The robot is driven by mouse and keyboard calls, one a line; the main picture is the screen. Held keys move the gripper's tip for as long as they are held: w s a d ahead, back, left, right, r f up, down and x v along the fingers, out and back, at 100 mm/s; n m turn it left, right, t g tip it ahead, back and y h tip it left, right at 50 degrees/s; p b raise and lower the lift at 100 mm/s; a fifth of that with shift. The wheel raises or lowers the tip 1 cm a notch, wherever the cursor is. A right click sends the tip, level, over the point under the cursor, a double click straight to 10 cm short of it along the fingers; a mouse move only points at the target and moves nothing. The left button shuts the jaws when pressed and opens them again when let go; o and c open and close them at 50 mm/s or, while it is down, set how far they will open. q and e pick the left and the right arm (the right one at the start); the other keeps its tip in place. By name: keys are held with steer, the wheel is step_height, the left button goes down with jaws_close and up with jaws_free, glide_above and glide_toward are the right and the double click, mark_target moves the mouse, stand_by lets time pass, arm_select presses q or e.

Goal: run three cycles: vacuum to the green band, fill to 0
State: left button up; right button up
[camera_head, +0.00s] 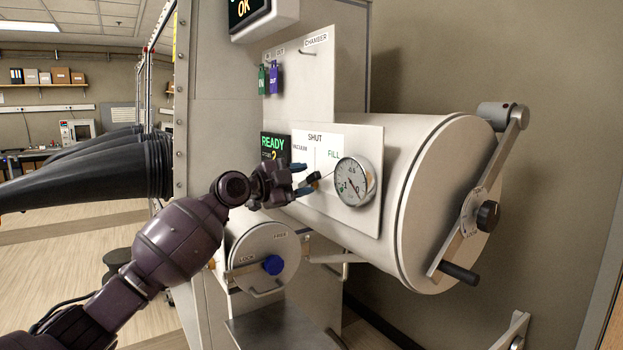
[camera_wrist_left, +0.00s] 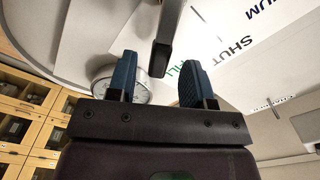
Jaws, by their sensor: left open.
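My left gripper (camera_head: 303,179) is open in front of the valve panel (camera_head: 368,143). A black valve lever (camera_head: 313,178) is at its fingertips. In the left wrist view the lever (camera_wrist_left: 166,40) lies ahead, lined up with the gap between the blue fingers (camera_wrist_left: 160,85), not gripped. The panel is marked SHUT, VACUUM and FILL; the lever's setting is unclear. The round gauge (camera_head: 355,181) is right of the lever; its needle is too small to read surely. A display (camera_head: 274,149) reads READY, with a 2 beneath, partly hidden. My right gripper is out of view.
The large cylindrical chamber door (camera_head: 445,205) has a clamp arm and black knob (camera_head: 487,215) at right. Below is a smaller round door (camera_head: 262,250) with a blue knob. Green IN and purple OUT tags (camera_head: 273,78) hang above. Black gloves (camera_head: 90,165) stick out left.

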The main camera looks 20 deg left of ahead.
arm_select(q)
steer(key=shift+x, duration=1.45)
jaws_close()
